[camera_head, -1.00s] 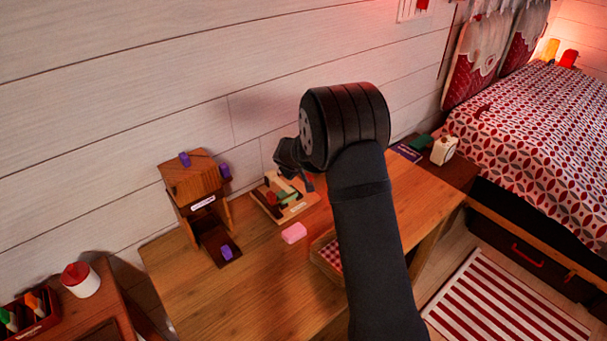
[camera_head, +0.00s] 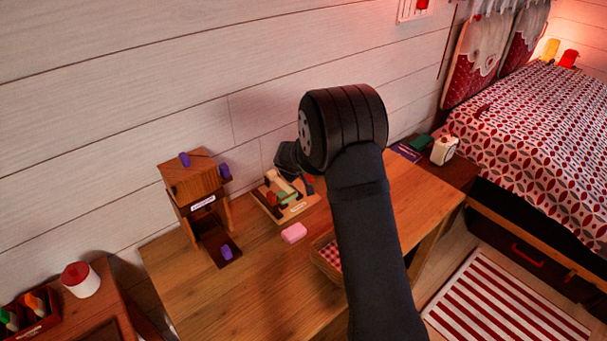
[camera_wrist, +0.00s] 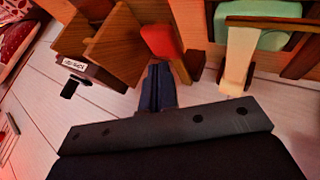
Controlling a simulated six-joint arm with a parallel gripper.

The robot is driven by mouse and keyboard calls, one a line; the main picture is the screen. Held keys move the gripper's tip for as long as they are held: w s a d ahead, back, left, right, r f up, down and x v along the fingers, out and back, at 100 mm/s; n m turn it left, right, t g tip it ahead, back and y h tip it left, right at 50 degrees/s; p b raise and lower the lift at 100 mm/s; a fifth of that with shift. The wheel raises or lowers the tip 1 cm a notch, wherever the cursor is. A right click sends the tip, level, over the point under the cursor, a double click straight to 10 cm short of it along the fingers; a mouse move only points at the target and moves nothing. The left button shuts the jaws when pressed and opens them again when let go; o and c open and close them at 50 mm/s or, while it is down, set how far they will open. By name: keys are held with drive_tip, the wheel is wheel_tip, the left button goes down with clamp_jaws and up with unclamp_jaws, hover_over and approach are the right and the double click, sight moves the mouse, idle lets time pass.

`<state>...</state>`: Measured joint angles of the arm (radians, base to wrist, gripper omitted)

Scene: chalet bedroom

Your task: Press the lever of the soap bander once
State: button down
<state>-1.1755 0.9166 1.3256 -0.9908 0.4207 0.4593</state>
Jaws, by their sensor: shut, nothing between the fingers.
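The soap bander (camera_head: 297,211) is a small wooden stand with a pale label on the table near the wall. It carries a green soap block, a red piece and a cream bar. In the wrist view the cream bar (camera_wrist: 240,58) and green soap (camera_wrist: 262,24) are at the upper right, and the red piece (camera_wrist: 161,40) is at the centre. I cannot tell for sure which part is the lever. My gripper (camera_head: 308,188) is shut and empty, over the back right of the bander. In the wrist view its fingertips (camera_wrist: 158,72) point close to the red piece; contact is unclear.
A wooden tower (camera_head: 192,180) with purple pegs stands left of the bander. A pink soap (camera_head: 294,233) lies in front of it. A checked-lined basket (camera_head: 326,262) is partly behind my arm. The table's front left is clear. The white plank wall is close behind.

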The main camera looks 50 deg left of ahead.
drive_tip(key=shift+d+f, duration=0.2)
drive_tip(key=shift+f, duration=1)
idle(0.9)
drive_tip(key=shift+a+r, duration=0.2)
drive_tip(key=shift+r, duration=1.7)
drive_tip(key=shift+a+r, duration=0.15)
drive_tip(key=shift+r, duration=1.1)
drive_tip(key=shift+a+r, duration=0.15)
drive_tip(key=shift+r, duration=1.1)
drive_tip(key=shift+a+r, duration=0.15)
drive_tip(key=shift+r, duration=0.8)
drive_tip(key=shift+a+r, duration=0.1)
drive_tip(key=shift+r, duration=0.85)
